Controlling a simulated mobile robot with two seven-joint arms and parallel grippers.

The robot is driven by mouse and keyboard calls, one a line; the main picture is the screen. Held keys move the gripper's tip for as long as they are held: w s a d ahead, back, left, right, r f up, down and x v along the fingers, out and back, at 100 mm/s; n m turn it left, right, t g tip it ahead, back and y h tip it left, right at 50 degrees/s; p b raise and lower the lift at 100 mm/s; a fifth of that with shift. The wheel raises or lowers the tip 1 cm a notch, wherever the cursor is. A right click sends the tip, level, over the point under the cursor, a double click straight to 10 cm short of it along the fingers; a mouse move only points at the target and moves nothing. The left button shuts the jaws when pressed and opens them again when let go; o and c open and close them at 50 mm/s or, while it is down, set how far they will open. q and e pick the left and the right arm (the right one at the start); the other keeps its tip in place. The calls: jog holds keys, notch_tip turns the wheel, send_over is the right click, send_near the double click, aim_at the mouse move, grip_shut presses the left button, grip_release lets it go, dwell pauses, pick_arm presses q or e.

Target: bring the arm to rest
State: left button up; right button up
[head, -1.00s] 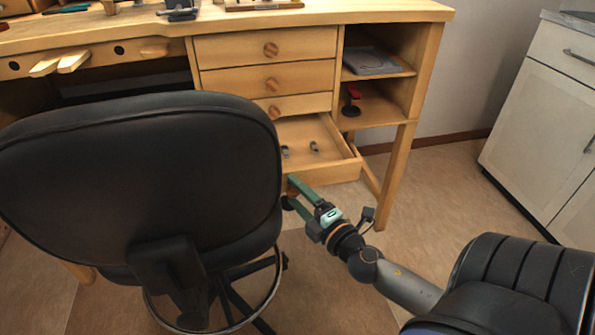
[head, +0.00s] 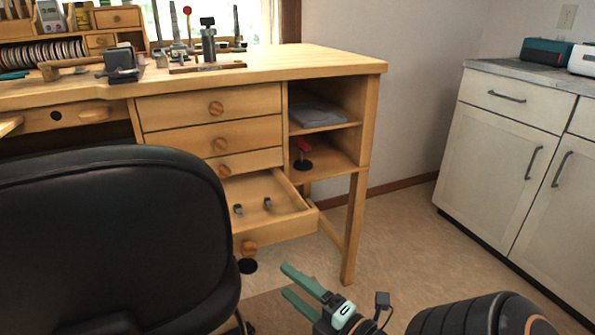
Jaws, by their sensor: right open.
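My right gripper (head: 293,284) is low in the head view, in front of the workbench. Its two green fingers are apart with nothing between them. It is clear of the open bottom drawer (head: 283,228), which stands pulled out with a few small dark metal pieces (head: 267,203) in it. My right arm comes in from the bottom right corner. My left gripper is not in the view.
A black chair (head: 110,240) stands at the left, close to my right gripper. The wooden workbench (head: 330,62) holds tools on top. White cabinets (head: 500,150) stand at the right. The floor (head: 400,240) between bench and cabinets is clear.

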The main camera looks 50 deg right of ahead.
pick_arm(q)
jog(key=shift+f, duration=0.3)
pick_arm(e)
jog(key=shift+s, duration=0.5)
jog(key=shift+s, duration=0.1)
